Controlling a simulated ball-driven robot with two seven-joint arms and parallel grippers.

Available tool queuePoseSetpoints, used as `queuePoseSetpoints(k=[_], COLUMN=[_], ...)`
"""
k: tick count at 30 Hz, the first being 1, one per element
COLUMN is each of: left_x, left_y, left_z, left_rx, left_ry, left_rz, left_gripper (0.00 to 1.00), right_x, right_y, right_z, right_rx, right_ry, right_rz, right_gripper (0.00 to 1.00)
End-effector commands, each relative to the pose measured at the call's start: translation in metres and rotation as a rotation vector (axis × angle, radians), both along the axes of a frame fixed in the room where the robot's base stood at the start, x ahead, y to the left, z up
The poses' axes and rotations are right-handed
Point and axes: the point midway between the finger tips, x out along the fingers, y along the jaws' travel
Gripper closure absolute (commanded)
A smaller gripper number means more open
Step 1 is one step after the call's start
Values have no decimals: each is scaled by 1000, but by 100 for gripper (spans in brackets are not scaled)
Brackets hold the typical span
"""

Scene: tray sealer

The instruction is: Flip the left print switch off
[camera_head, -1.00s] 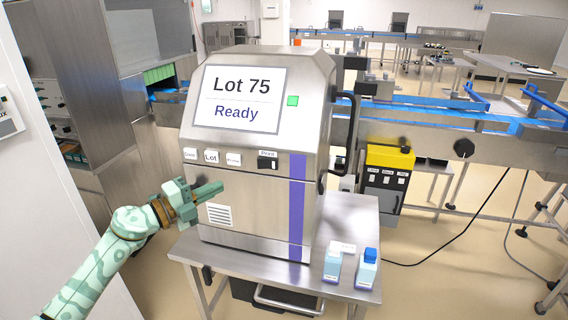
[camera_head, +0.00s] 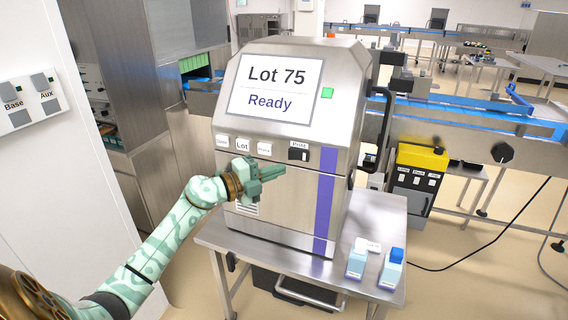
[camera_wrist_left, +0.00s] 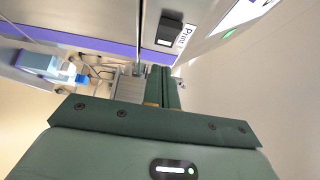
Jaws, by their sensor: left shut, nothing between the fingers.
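The print switch (camera_head: 298,155) is a black rocker under a "Print" label on the front of the steel machine (camera_head: 270,185). It also shows near the top of the left wrist view (camera_wrist_left: 168,32). My left gripper (camera_head: 284,170) is shut and empty, its fingertips pointing right, just below and left of the switch and apart from it in the picture. In the left wrist view its closed green fingers (camera_wrist_left: 162,86) point up the picture, below the switch. My right gripper is not in view.
White labelled buttons (camera_head: 243,145) sit left of the switch. The machine's screen (camera_head: 276,88) reads "Lot 75 Ready", with a green light (camera_head: 327,93) beside it. A wall panel (camera_head: 30,102) is labelled Base and Aux.

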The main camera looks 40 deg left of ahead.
Motion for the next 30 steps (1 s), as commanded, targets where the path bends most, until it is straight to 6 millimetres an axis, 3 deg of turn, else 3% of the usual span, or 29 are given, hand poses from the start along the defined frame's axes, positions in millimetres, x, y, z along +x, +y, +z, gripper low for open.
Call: queuePoseSetpoints(k=[2, 9, 23, 29, 30], left_x=[15, 44, 51, 60, 59], left_y=[-6, 6, 9, 16, 14], left_z=[0, -3, 0, -10, -6], left_rx=[-3, -1, 0, 5, 1], left_ry=[-1, 2, 0, 6, 6], left_rz=[0, 1, 0, -74, -80], left_gripper=[100, 100, 100, 100, 100], right_x=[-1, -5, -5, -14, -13], right_y=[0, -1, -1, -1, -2], right_z=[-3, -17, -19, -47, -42], right_rx=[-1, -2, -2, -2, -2], right_ry=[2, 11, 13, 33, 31], right_rz=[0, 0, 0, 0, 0], right_gripper=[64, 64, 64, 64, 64])
